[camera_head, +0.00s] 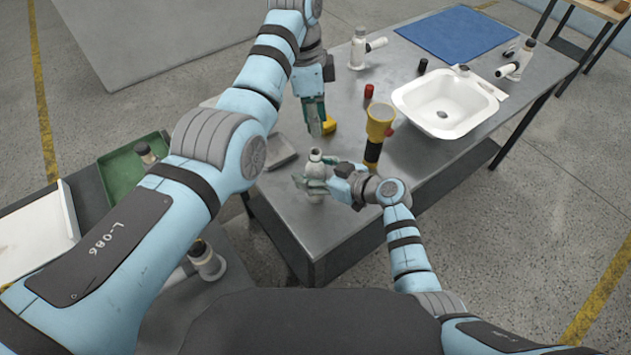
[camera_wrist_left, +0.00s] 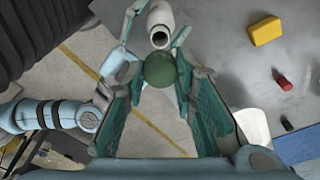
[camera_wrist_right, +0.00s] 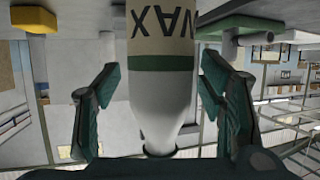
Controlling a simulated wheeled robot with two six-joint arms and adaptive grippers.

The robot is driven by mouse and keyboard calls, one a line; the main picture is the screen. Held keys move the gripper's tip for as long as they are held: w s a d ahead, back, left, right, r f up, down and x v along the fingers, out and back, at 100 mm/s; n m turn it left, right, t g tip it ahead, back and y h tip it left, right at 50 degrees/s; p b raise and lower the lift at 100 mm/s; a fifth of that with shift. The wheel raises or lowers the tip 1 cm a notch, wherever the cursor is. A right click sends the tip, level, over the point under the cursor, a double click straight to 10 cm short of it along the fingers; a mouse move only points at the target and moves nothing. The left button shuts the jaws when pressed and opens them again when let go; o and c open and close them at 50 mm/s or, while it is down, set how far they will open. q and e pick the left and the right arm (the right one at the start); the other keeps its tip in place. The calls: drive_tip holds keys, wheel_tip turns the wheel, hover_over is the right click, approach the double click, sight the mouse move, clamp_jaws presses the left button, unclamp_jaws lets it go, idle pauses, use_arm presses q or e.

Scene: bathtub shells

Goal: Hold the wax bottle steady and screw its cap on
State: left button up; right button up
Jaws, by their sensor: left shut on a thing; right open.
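The wax bottle (camera_head: 316,165) stands upright near the table's front edge, pale with a dark green band. Its open neck faces up in the left wrist view (camera_wrist_left: 160,38). My right gripper (camera_head: 316,186) is open, with its fingers on either side of the bottle; the right wrist view shows the bottle (camera_wrist_right: 163,90) upside down, with gaps beside it. My left gripper (camera_head: 317,128) points down above and behind the bottle. It is shut on a round green cap (camera_wrist_left: 158,70), held apart from the neck. The cap is hard to make out in the head view.
A yellow and black torch-like object (camera_head: 378,130) stands right of the bottle. A yellow block (camera_wrist_left: 266,30) lies behind it. A red cylinder (camera_head: 369,90), a white basin (camera_head: 445,108) and a blue mat (camera_head: 455,33) are farther back. A grey block (camera_head: 281,150) lies to the left.

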clamp_jaws()
use_arm(q)
drive_tip(key=shift+f, duration=2.5)
drive_tip(key=shift+f, duration=0.1)
drive_tip(key=shift+f, duration=0.75)
drive_tip(key=shift+f, duration=0.6)
